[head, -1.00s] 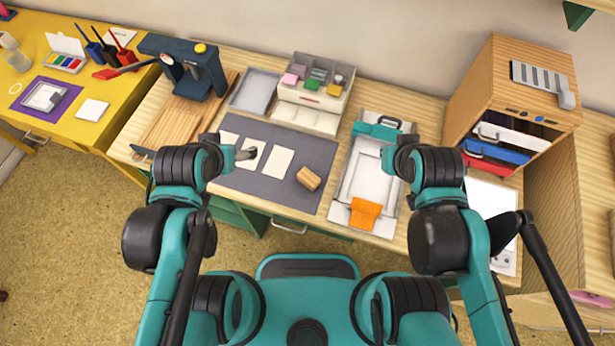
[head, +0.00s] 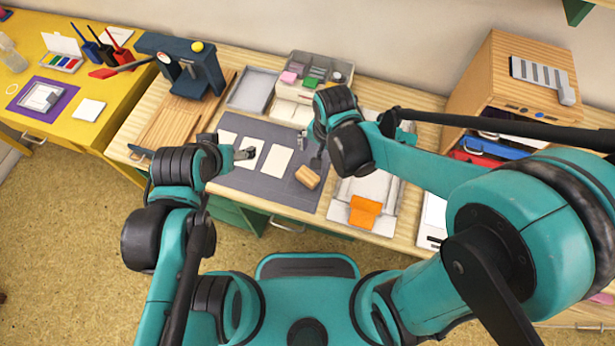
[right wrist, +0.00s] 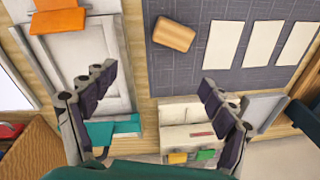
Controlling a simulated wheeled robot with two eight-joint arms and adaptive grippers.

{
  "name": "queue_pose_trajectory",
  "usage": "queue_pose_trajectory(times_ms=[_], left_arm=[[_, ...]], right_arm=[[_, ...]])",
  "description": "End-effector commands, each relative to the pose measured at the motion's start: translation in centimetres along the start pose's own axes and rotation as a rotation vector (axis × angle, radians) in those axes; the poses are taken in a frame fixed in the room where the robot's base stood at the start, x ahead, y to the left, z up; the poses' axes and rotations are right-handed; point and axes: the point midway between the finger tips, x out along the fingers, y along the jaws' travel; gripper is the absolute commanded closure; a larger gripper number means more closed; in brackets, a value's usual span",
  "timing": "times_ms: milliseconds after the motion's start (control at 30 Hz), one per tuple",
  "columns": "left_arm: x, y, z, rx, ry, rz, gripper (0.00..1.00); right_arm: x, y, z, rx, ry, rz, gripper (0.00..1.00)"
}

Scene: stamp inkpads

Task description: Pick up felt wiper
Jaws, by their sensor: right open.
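The felt wiper appears to be the small tan block (head: 307,177) lying on the grey mat (head: 258,190) near its front right corner. The block also shows in the right wrist view (right wrist: 174,34), near the top middle. My right gripper (right wrist: 154,82) is open and empty, its fingers spread wide above the work surface. In the head view the right gripper (head: 313,148) is behind the block, toward the drawer unit, and apart from it. My left gripper (head: 246,153) hovers over the mat's left part by the white cards; its finger opening is unclear.
White cards (head: 279,161) lie left of the block. A small drawer unit (head: 296,106) with colored pads stands behind the mat. To the right is a grey-white tray (head: 338,208) with an orange piece (head: 364,211). A dark blue press (head: 184,70) stands at the left.

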Motion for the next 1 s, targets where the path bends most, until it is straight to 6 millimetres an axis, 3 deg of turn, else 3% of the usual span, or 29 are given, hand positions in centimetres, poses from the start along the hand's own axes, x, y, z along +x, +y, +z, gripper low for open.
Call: queue_pose_trajectory(times_ms=[100,300,1000], left_arm=[[0.1,0.0,0.1,0.0,0.0,0.0,0.2],[0.2,0.0,0.1,0.0,0.0,0.0,0.2],[3.4,0.0,2.4,0.0,0.0,0.0,0.2]], right_arm=[[2.9,-1.5,1.5,0.072,-0.042,0.053,0.16],[5.3,-2.2,2.8,0.142,-0.068,0.102,0.16],[13.2,-1.9,3.0,0.148,-0.069,0.105,0.16]])
